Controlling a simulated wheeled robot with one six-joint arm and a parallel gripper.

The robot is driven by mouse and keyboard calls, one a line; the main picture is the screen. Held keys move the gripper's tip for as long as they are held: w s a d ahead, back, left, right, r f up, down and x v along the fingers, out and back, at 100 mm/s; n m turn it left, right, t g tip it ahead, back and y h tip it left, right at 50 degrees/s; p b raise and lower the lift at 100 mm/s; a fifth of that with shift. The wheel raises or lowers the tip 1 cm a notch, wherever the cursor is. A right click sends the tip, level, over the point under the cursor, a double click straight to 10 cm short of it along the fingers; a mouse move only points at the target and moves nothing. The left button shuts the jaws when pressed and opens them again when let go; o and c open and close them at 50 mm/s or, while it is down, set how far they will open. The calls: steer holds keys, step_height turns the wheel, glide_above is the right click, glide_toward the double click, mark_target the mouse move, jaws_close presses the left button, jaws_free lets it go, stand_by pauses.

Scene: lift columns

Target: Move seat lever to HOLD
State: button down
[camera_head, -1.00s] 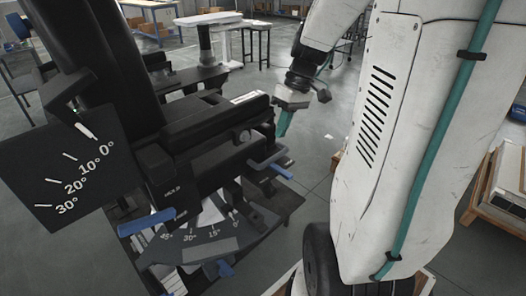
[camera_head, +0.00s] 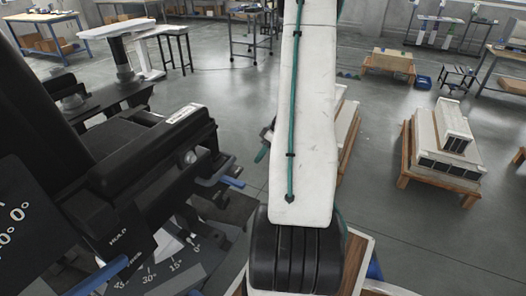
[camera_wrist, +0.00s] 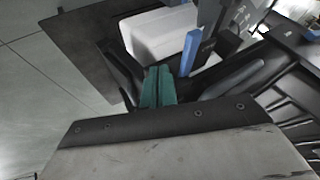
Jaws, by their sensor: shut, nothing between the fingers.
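A black seat-like machine (camera_head: 160,150) fills the left of the head view. Its dark side plate carries a "HOLD" label (camera_head: 119,236), with a partly hidden second label below it. A blue lever handle (camera_head: 103,273) lies beside these labels. Another blue handle (camera_head: 232,182) sticks out on the machine's right side. My gripper (camera_head: 262,153) is mostly hidden by my arm, right of that handle. In the wrist view my gripper (camera_wrist: 158,88) has teal fingers, shut and empty. A blue handle (camera_wrist: 190,52) stands beyond them to the right, apparently apart; I cannot tell which it is.
An angle scale (camera_head: 150,275) lies low on the machine, and another dial plate (camera_head: 20,235) is at the left edge. A white block (camera_wrist: 160,35) is close beyond my fingers. Pallets with white blocks (camera_head: 445,140) stand at right. Open floor lies between.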

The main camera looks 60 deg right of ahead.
mark_target(227, 180)
steer(key=w+a+f, duration=0.1)
steer(key=a+f, duration=0.3)
steer(key=a, duration=0.2)
steer(key=shift+w+a, duration=0.15)
steer(key=shift+a, duration=0.15)
